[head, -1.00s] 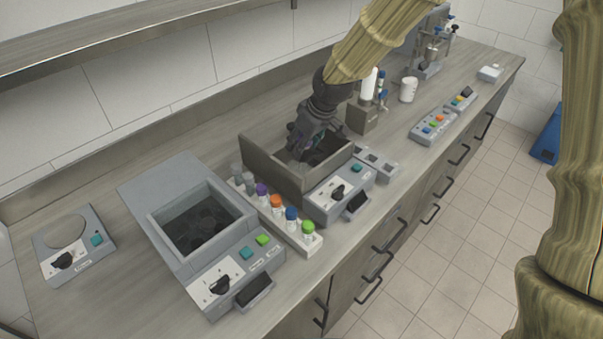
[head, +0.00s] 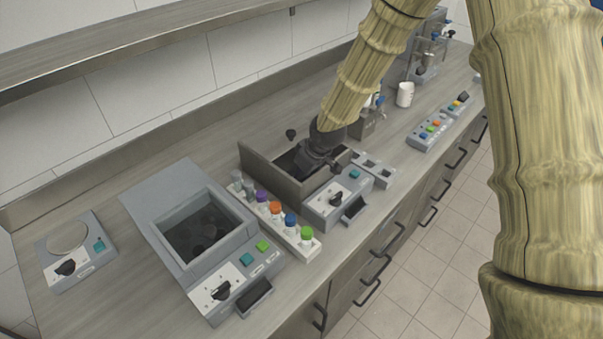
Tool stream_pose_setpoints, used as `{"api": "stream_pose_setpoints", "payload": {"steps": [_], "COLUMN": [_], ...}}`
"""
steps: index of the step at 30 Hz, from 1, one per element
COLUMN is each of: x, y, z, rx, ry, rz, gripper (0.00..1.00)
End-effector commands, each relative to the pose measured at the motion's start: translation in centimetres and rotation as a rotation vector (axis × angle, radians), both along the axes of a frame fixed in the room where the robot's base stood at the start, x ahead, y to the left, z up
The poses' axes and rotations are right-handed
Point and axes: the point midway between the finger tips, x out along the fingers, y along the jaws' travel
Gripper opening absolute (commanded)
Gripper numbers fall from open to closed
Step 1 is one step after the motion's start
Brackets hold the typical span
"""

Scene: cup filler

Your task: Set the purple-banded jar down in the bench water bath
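My gripper (head: 312,165) points down at the open grey box with a raised panel (head: 268,175), in the middle of the bench. Its fingers are hidden or too dark to read, so I cannot tell whether it is open or holds anything. No jar with a purple band shows clearly. A small purple-capped vial (head: 262,197) stands in the white rack (head: 310,253). A larger grey unit with a dark, open basin (head: 170,222) stands left of the rack. Its labels are too small to read, and I cannot tell which unit is the water bath.
A round-topped unit with a dial (head: 68,270) stands at far left. Orange, blue and green-capped vials share the rack. A small grey block with holes (head: 375,168), a white mug (head: 404,94) and a button panel (head: 429,135) are to the right. A shelf (head: 130,45) hangs above.

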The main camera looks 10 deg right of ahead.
Motion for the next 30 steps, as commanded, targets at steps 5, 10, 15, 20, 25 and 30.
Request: {"api": "stream_pose_setpoints", "payload": {"steps": [5,10,15,20,25,30], "x": [0.04,0.02,0.01,0.0,0.01,-0.19], "y": [0.0,0.01,0.0,0.0,0.01,-0.16], "z": [-0.04,-0.28,-0.33,-0.32,-0.21,0.52], "rx": [0.001,0.001,0.0,0.0,0.0,0.001], "ry": [-0.001,-0.001,0.0,0.0,0.0,-0.001], "rz": [0.0,0.0,0.0,0.0,0.0,-0.001], "gripper": [0.19,0.19,0.67,0.67,0.67,0.67]}}
